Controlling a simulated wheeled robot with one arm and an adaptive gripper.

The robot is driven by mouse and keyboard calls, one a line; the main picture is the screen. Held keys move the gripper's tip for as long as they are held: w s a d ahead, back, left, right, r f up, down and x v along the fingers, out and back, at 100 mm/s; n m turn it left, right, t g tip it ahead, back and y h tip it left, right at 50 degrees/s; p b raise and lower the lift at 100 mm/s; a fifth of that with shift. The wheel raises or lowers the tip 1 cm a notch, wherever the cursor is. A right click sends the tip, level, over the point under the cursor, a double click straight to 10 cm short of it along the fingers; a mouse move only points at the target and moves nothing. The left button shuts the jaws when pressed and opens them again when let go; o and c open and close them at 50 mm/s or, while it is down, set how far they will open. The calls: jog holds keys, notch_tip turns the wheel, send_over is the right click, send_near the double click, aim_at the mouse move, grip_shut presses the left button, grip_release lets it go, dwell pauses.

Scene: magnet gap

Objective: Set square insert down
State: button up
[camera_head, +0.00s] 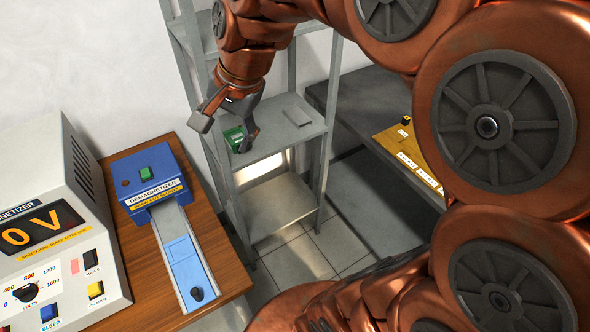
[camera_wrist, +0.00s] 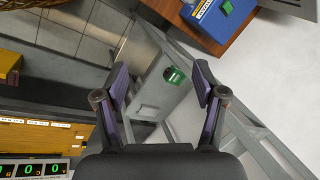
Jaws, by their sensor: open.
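A small green block (camera_head: 234,138), which I take to be the square insert, rests on the upper grey shelf board (camera_head: 270,140), near its left side. In the wrist view the green block (camera_wrist: 175,75) shows between and beyond the two fingertips, with clear space on both sides. My gripper (camera_head: 224,130) is open with its fingers spread around and above the block; it also shows open in the wrist view (camera_wrist: 162,72). Part of the block is hidden behind a finger in the head view. I cannot tell the exact height gap.
A small grey plate (camera_head: 298,116) lies on the same shelf, to the right. Shelf posts (camera_head: 319,130) stand close by. A wooden bench (camera_head: 140,255) at left holds a blue demagnetizer (camera_head: 150,178) and a white voltage unit (camera_head: 60,220). A dark bench (camera_head: 345,95) stands at right.

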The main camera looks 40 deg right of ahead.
jog(key=s+f+n+g+h, duration=0.1)
jog(key=s+f+n, duration=0.4)
jog(key=s, duration=0.5)
jog(key=s+f+n+g+h, duration=0.1)
jog(key=s+f+n+g, duration=0.3)
jog(key=s, duration=0.5)
notch_tip(320, 180, down, 3)
jog(key=shift+s+f+n, duration=0.15)
jog(key=shift+s+n, duration=0.25)
jog(key=shift+n, duration=0.8)
